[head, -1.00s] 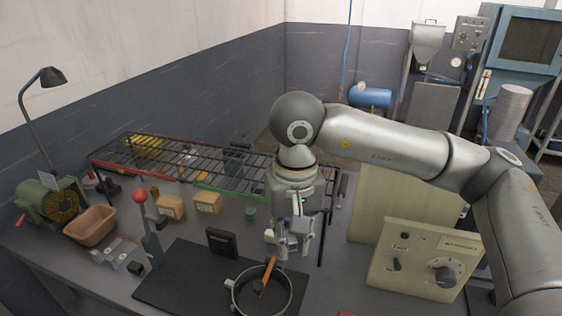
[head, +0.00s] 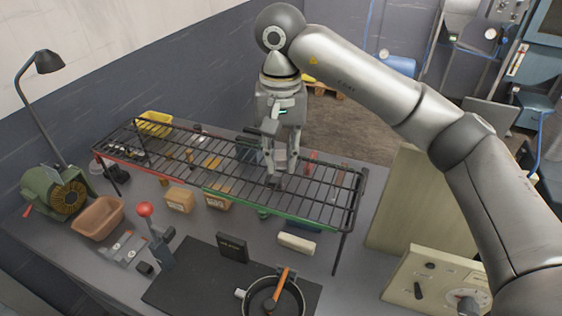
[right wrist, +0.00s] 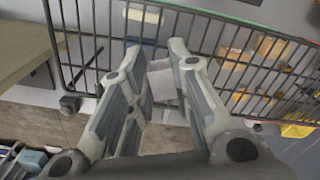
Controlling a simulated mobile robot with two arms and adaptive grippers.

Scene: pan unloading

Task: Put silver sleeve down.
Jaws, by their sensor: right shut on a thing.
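My right gripper (head: 280,170) is over the wire rack (head: 325,200), pointing down at its right half. It is shut on the silver sleeve (head: 281,157), a small pale grey piece between its fingers. In the right wrist view the sleeve (right wrist: 163,82) shows between the two fingers, partly hidden by them, with the rack bars beyond. I cannot tell whether the sleeve touches the bars. A black pan (head: 273,303) with an orange handle across it stands at the front of the bench. My left gripper is not in view.
A black mat (head: 190,283), a dark box (head: 232,246) and a pale block (head: 297,243) lie before the rack. A red-knobbed lever (head: 158,240) and a brown tub (head: 98,218) are at left. A control box (head: 430,280) stands at right. Much of the rack top looks bare.

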